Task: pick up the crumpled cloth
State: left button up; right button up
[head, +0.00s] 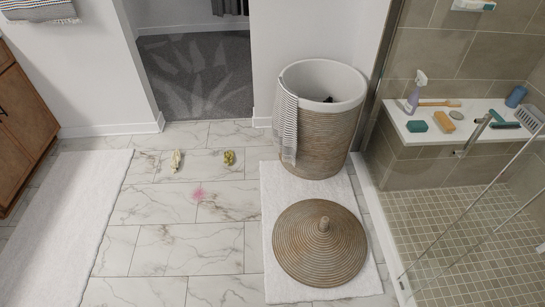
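One is a pale cream, elongated, crumpled-looking thing (176,161). To its right is a rounder olive-yellow lump (229,158). Both are too small to tell for sure which is the crumpled cloth. A grey-and-white striped towel (286,122) hangs over the left rim of the wicker basket, draped rather than crumpled. Neither of my grippers is in view.
The open wicker basket (325,135) holds something dark. Its round lid (320,243) lies on a white mat (278,190). A white rug (65,220) lies left. A shower bench (440,137) with several items stands right, behind glass.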

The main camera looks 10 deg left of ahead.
aim_at(228, 158)
jog(key=i+j+z, duration=0.5)
jog(key=j, duration=0.25)
jog(key=i+j+z, duration=0.25)
jog(key=i+j, duration=0.1)
jog(key=j, duration=0.1)
